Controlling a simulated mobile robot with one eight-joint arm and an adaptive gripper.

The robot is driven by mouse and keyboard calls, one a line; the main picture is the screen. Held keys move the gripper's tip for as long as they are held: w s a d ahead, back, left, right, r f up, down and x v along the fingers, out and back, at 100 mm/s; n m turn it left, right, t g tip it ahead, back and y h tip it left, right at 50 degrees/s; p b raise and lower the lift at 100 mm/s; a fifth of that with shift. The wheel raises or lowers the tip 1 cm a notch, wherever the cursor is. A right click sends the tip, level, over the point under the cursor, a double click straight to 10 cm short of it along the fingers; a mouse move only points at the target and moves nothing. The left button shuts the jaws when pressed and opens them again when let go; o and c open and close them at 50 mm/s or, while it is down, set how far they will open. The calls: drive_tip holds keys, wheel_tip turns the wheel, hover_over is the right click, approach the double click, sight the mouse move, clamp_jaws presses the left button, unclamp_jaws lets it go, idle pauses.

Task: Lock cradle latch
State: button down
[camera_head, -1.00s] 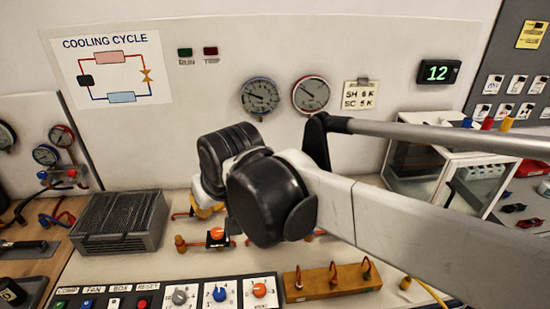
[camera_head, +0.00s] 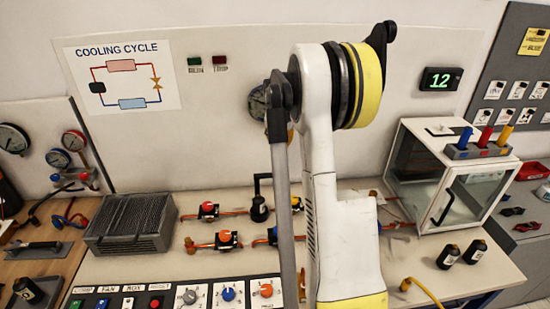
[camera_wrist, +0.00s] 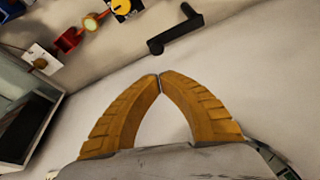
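My gripper's two ribbed orange fingers (camera_wrist: 159,78) meet at their tips in the wrist view, with nothing visible between them. Beyond the tips, a black lever-like bar (camera_wrist: 176,33) with a bent end lies over the pale surface, apart from the fingers. In the head view, a black post with a bent top (camera_head: 259,208) stands on the bench just left of my arm. I cannot tell whether it is the same part, or which part is the cradle latch. My gripper is not visible in the head view.
A glass-doored white cabinet (camera_head: 408,165) stands at right, with two black cylinders (camera_head: 448,257) before it. A finned grey block (camera_head: 129,222) is at left. The wrist view shows a red fitting (camera_wrist: 67,41) and pale open surface.

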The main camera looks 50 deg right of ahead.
drive_tip(key=shift+s+d+f, duration=0.1)
drive_tip(key=shift+d+f, duration=0.45)
drive_tip(key=shift+d, duration=0.35)
drive_tip(key=b+x, duration=0.2)
drive_tip(key=x, duration=0.8)
drive_tip(key=shift+s+a+m, duration=0.15)
drive_tip(key=shift+s+m, duration=0.05)
drive_tip(key=shift+m, duration=0.1)
drive_tip(key=shift+s+a+m, duration=0.15)
drive_tip(key=shift+s+m, duration=0.1)
drive_tip(key=shift+m, duration=0.05)
